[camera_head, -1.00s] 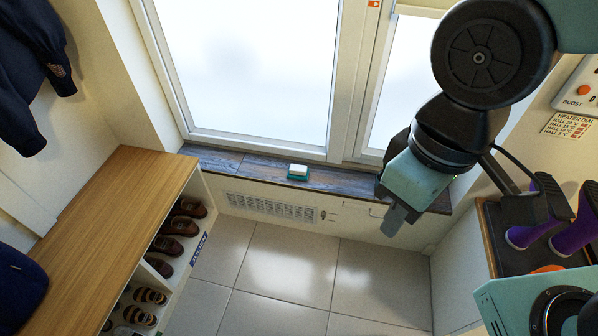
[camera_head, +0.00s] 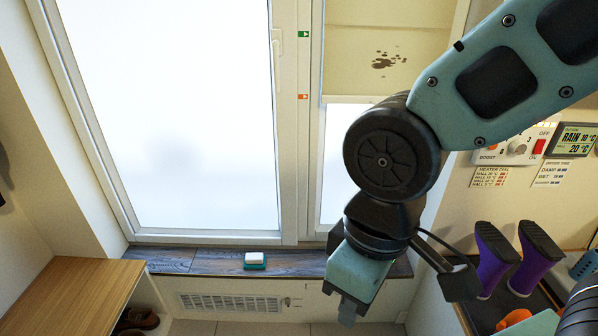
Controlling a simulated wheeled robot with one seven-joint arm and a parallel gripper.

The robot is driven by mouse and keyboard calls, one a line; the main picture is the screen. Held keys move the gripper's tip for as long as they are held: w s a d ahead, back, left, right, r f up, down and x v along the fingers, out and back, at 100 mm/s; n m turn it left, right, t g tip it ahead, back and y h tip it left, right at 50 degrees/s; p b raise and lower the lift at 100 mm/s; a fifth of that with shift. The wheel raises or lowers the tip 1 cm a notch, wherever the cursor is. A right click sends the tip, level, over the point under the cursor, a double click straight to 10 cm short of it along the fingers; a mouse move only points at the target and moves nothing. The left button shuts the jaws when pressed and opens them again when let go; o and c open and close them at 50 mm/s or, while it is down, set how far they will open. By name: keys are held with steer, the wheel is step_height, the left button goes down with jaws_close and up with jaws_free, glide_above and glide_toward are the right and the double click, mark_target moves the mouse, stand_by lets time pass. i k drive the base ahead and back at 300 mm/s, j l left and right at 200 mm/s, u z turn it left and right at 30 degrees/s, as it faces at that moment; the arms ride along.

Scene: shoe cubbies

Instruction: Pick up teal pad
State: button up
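The teal pad (camera_head: 255,266) lies on the dark wooden window sill (camera_head: 205,262), below the large window. A white block (camera_head: 255,257) sits on top of it, and only the pad's front edge shows clearly. My gripper (camera_head: 348,312) hangs to the right of the pad, pointing down in front of the sill and apart from the pad. Its fingertips look close together, but the angle does not show whether they are open or shut.
A wooden-topped shoe cubby (camera_head: 70,300) stands at the left. A vent grille (camera_head: 230,303) is under the sill. The sill around the pad is clear.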

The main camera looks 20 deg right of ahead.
mark_target(253, 260)
steer(key=i+j+z, duration=0.45)
steer(key=i+j, duration=0.7)
steer(key=i, duration=0.3)
